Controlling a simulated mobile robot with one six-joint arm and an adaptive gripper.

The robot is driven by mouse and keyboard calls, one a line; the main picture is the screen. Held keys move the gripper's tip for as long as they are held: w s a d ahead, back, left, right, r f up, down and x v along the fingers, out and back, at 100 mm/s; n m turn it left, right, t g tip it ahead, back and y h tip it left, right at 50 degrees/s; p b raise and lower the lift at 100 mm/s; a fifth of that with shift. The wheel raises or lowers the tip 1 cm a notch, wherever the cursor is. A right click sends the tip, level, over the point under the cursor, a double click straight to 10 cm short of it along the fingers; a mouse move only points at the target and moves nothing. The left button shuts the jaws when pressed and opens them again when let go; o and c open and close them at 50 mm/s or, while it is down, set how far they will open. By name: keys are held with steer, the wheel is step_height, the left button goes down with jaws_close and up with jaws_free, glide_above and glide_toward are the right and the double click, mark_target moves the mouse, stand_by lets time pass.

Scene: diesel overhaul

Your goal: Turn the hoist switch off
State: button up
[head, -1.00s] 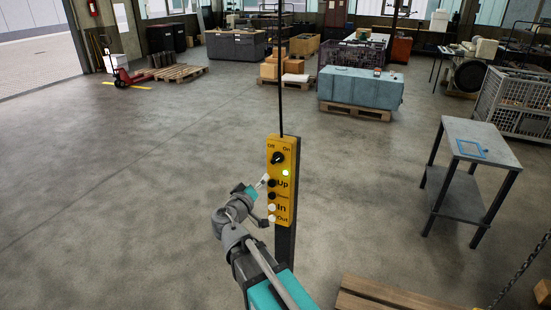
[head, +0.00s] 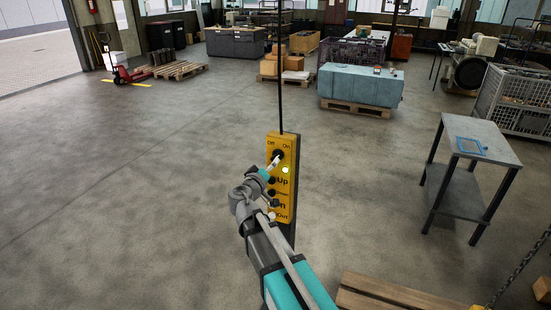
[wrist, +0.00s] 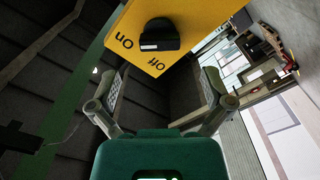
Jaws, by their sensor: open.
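The yellow hoist control box (head: 287,187) hangs upright on its post. Its black rotary switch (head: 278,155) sits near the top, between the labels Off on the left and On on the right. In the wrist view the box shows upside down, and the black knob (wrist: 160,38) with a white mark lies beyond the fingertips. My gripper (wrist: 163,75) is open there, its two fingers apart with nothing between them.
Below the switch are the Up, In and Out buttons, partly hidden by my arm. A grey side table (head: 480,139) stands to the right. A wooden pallet (head: 385,297) lies at the lower right. The floor to the left is clear.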

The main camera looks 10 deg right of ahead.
mark_target(275, 155)
steer(key=shift+x, duration=2.85)
steer(key=c, duration=1.1)
steer(key=shift+c, duration=0.2)
